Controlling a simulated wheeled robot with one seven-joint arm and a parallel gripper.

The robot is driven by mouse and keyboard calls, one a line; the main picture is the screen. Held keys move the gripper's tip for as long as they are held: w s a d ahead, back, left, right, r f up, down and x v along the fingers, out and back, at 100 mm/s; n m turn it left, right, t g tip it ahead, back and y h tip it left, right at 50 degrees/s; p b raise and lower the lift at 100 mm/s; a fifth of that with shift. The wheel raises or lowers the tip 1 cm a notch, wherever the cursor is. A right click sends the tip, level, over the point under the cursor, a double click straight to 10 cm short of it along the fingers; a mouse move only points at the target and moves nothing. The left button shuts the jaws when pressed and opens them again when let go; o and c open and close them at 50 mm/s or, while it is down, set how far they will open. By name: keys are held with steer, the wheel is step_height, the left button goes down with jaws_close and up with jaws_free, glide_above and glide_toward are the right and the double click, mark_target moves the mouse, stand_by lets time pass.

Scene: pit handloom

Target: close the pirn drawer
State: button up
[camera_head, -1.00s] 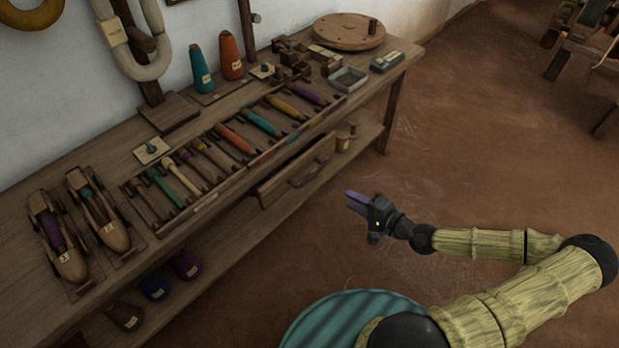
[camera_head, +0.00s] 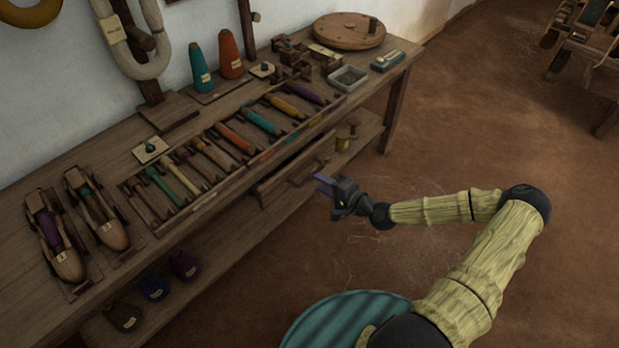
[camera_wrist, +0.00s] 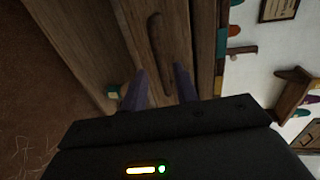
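The pirn drawer (camera_head: 280,187) is a wooden drawer under the workbench top, with a dark gap along its upper edge, so it looks pulled out a little. Its curved wooden handle (camera_head: 303,174) is on the front, and the handle also shows in the wrist view (camera_wrist: 156,45). My gripper (camera_head: 321,184) is just to the right of the drawer front and close to the handle. I cannot tell whether anything touches.
The workbench (camera_head: 75,160) holds a rack of coloured pirns (camera_head: 180,180), two shuttles (camera_head: 97,212), thread cones (camera_head: 231,58) and a grey tray (camera_head: 348,78).

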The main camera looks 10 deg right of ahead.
mark_target(310, 176)
steer(key=x, duration=0.5)
steer(key=shift+w+a+f+b, duration=0.1)
steer(key=shift+w+a+b, duration=0.15)
steer(key=shift+b, duration=0.05)
jaws_close()
